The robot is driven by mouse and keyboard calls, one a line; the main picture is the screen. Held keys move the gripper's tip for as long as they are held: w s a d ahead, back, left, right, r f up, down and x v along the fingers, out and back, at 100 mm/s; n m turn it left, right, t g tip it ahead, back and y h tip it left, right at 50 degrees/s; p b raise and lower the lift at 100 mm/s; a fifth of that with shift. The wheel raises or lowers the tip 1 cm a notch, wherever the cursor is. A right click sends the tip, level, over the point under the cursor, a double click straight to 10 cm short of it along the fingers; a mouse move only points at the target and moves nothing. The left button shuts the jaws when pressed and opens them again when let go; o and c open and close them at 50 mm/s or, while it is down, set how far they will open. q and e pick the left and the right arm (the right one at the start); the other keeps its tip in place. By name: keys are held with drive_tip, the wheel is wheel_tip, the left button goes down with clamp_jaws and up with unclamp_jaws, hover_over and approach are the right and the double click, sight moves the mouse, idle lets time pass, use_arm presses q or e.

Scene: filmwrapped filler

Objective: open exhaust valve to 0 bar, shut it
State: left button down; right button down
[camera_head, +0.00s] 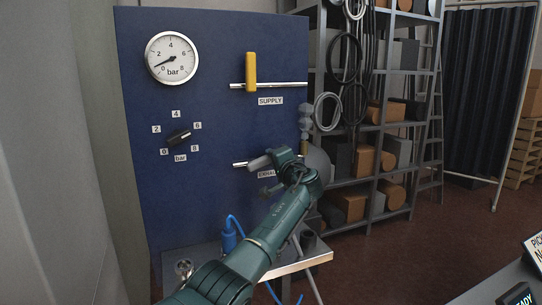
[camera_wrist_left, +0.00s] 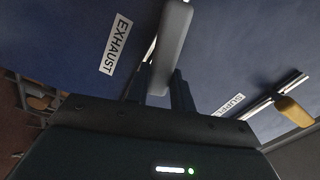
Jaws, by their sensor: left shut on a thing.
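The exhaust valve's grey lever (camera_head: 260,162) lies close to the line of its pipe on the blue panel. My left gripper (camera_head: 277,162) is at the lever, its arm partly covering the EXHAUST label (camera_head: 265,174). In the left wrist view the grey lever (camera_wrist_left: 172,45) runs down between the two dark fingers of my left gripper (camera_wrist_left: 160,88), which is shut on it. The label (camera_wrist_left: 116,43) reads clearly there. The pressure gauge (camera_head: 172,58) has its needle pointing lower left, near 0. My right gripper is not in view.
The yellow supply lever (camera_head: 251,71) stands upright across its pipe above. A black knob (camera_head: 179,136) with a 0 to 8 bar scale sits at left. A small shelf (camera_head: 299,262) with a blue item (camera_head: 229,238) juts out below. A loaded rack (camera_head: 375,130) stands right.

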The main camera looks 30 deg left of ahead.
use_arm(q)
drive_tip(key=shift+w+d+f+m, duration=0.1)
drive_tip(key=shift+f+m, duration=0.35)
drive_tip(key=shift+m, duration=0.35)
drive_tip(key=shift+f+m, duration=0.45)
drive_tip(key=shift+m, duration=0.35)
drive_tip(key=c, duration=1.2)
unclamp_jaws()
drive_tip(key=b+v, duration=0.1)
drive_tip(key=v, duration=1.2)
drive_tip(key=shift+b, duration=0.35)
